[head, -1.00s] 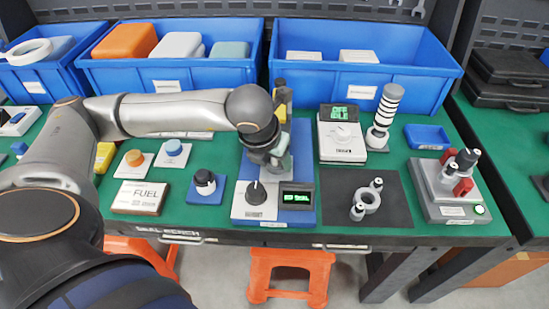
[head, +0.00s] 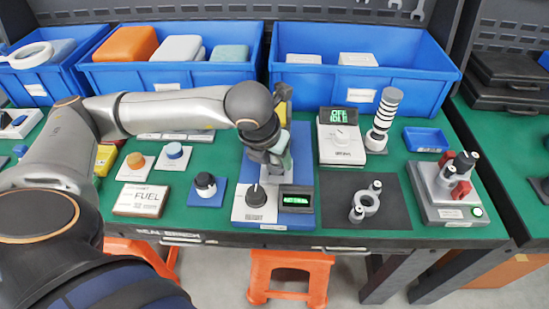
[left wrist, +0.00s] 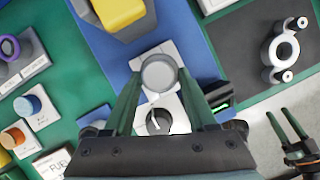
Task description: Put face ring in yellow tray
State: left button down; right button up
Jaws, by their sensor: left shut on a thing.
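My left gripper (head: 271,170) is above the blue-based test station (head: 302,150). In the left wrist view its green fingers (left wrist: 160,92) are closed on a round grey ring-like piece (left wrist: 158,72), probably the face ring. The piece is over a white part of the station, and I cannot tell whether it touches it. A yellow object (head: 105,157), possibly the yellow tray, is partly hidden behind my left arm. My right gripper (left wrist: 283,124) shows at the right edge of the left wrist view, with fingers apart and empty.
A white ring fixture (head: 367,203) with two dark-topped knobs lies on a dark mat (head: 394,213). A white meter (head: 341,145), a striped column (head: 384,116), a small blue tray (head: 427,138) and a grey device (head: 447,191) stand to the right. Blue bins (head: 176,77) line the back.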

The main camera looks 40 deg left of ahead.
pick_arm(q)
jog(key=shift+r+p, duration=2.4)
jog(key=shift+r, duration=2.05)
